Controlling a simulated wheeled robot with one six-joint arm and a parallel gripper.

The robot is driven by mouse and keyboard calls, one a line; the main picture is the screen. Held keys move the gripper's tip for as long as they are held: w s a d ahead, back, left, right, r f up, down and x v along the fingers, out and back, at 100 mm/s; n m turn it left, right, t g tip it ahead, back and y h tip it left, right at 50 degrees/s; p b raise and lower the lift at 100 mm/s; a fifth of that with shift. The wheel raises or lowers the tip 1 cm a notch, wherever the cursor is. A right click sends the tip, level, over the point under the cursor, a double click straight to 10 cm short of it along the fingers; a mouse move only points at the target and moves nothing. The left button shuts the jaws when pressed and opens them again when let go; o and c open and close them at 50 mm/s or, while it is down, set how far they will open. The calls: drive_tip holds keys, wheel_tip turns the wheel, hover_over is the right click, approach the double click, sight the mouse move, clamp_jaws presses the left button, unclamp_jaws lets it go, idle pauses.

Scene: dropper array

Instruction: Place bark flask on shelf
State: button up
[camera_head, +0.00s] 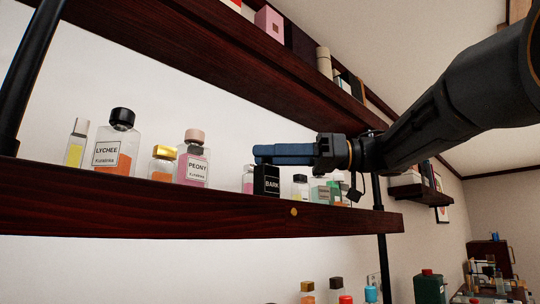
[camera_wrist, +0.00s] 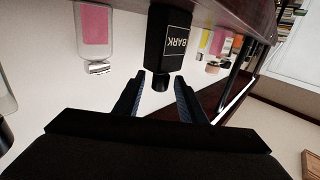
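The bark flask (camera_head: 266,183) is a black, square bottle with a white-lettered label. In the head view it stands upright at the front of the middle shelf (camera_head: 160,210), near other bottles. Its cap is hidden there behind the blue fingers of my gripper (camera_head: 259,154). In the wrist view, the bark flask (camera_wrist: 168,35) hangs inverted in the picture, its black cap pointing toward my gripper (camera_wrist: 160,88). The two fingers are spread, one on each side of the cap, with visible gaps. My gripper is open and holds nothing.
Left of the flask stand the peony bottle (camera_head: 194,165), a gold-capped bottle (camera_head: 163,164) and the lychee bottle (camera_head: 114,148). Several small bottles, including a black-capped one (camera_head: 300,186), stand close on the right. An upper shelf (camera_head: 200,50) runs above my gripper.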

drive_tip(key=shift+r, duration=0.15)
drive_tip(key=shift+d, duration=0.25)
drive_tip(key=d+b, duration=0.3)
drive_tip(key=d, duration=0.8)
drive_tip(key=shift+w+d, duration=0.25)
drive_tip(key=shift+w, duration=0.1)
drive_tip(key=shift+r, duration=0.1)
